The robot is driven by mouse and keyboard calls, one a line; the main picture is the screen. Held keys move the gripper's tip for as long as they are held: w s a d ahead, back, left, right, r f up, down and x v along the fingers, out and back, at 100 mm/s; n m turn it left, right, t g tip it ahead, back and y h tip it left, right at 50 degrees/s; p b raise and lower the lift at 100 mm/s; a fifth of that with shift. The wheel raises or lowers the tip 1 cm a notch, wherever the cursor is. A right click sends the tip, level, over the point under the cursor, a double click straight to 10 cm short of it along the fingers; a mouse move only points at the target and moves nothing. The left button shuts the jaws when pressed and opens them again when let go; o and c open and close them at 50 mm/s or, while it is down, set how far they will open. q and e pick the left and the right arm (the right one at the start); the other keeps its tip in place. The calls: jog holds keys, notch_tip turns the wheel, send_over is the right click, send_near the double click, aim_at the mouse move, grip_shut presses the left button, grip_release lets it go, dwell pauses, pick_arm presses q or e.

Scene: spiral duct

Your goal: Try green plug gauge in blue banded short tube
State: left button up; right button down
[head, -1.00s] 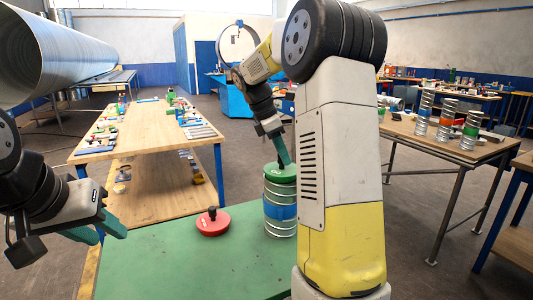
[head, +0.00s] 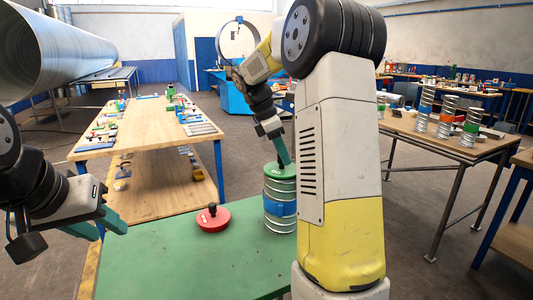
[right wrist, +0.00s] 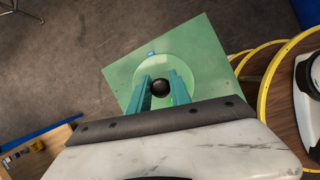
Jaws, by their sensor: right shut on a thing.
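The blue banded short tube (head: 281,208), ribbed silver metal with a blue band, stands upright on the green bench top, partly behind my right arm. The green plug gauge (head: 276,171) is at the tube's top mouth; how deep it sits is not clear. My right gripper (head: 287,161) reaches down to it. In the right wrist view, its fingers (right wrist: 162,90) are shut on the gauge's black knob, above the round green disc (right wrist: 150,68). My left gripper (head: 108,230) is open and empty, left of the bench.
A red plug gauge (head: 213,217) with a black knob lies on the green bench (head: 180,262), left of the tube. A wooden table (head: 150,135) with tools stands behind. Banded tubes (head: 446,117) stand on a table at right. The bench's left and front parts are clear.

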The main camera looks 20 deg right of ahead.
aim_at(273, 169)
jog(key=shift+f, duration=0.25)
dwell(0.4)
jog(key=c, duration=1.1)
grip_release()
jog(key=v, duration=0.7)
jog(key=shift+r, duration=0.4)
jog(key=shift+a, duration=0.15)
